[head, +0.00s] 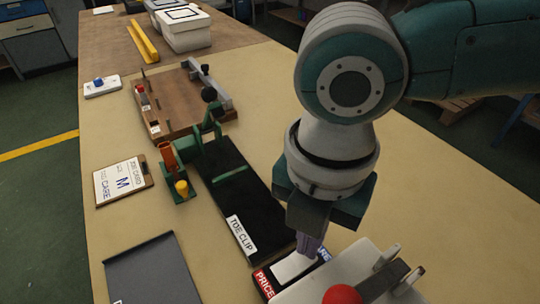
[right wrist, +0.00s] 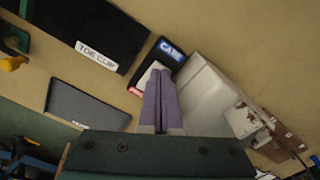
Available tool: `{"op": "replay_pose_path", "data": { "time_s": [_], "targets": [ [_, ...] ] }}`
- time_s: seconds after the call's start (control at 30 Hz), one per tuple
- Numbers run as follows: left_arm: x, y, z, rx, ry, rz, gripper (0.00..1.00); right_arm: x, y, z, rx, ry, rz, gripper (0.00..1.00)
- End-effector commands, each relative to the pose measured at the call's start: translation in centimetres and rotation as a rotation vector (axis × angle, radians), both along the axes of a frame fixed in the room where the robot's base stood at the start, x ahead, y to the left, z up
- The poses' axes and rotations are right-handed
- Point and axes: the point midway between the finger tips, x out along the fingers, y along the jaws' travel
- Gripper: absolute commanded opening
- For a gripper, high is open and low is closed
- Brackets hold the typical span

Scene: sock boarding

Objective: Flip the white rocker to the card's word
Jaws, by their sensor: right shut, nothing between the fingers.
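The white rocker (head: 293,267) sits in a dark housing at the front of the table, with a red PRICE label (head: 265,283) at one end and a blue label at the other. That label reads CARE (right wrist: 172,50) in the right wrist view. The job card (head: 122,182) on a clipboard at the left shows a large M and the word CARE. My right gripper (head: 308,246) is shut and empty, fingers down at the rocker's CARE side. Its fingertips (right wrist: 160,72) overlap part of the rocker; I cannot tell whether they touch. My left gripper is not in view.
A pale machine with a red knob (head: 342,295) stands right beside the rocker. A black TOE CLIP mat (head: 235,185) lies behind it, and a dark tray (head: 150,270) at front left. A wooden fixture (head: 180,110) stands farther back. The table's right side is bare.

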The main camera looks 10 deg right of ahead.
Motion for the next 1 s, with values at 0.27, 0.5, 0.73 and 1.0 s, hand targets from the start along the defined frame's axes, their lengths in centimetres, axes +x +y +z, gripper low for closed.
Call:
{"op": "replay_pose_path", "data": {
  "time_s": [0.27, 0.5, 0.73, 1.0],
  "targets": [
    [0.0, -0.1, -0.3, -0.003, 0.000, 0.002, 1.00, 0.0, 0.0, -0.5, 0.000, 0.000, 0.000, 0.00],
    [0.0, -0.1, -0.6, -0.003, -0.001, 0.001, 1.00, 0.0, 0.0, -0.8, 0.001, 0.000, 0.001, 0.00],
    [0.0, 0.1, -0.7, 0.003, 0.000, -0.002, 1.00, 0.0, 0.0, -1.1, 0.001, -0.001, 0.001, 0.00],
    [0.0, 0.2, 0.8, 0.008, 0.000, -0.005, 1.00, 0.0, 0.0, 0.4, 0.000, 0.000, 0.000, 0.00]
  ]
}}
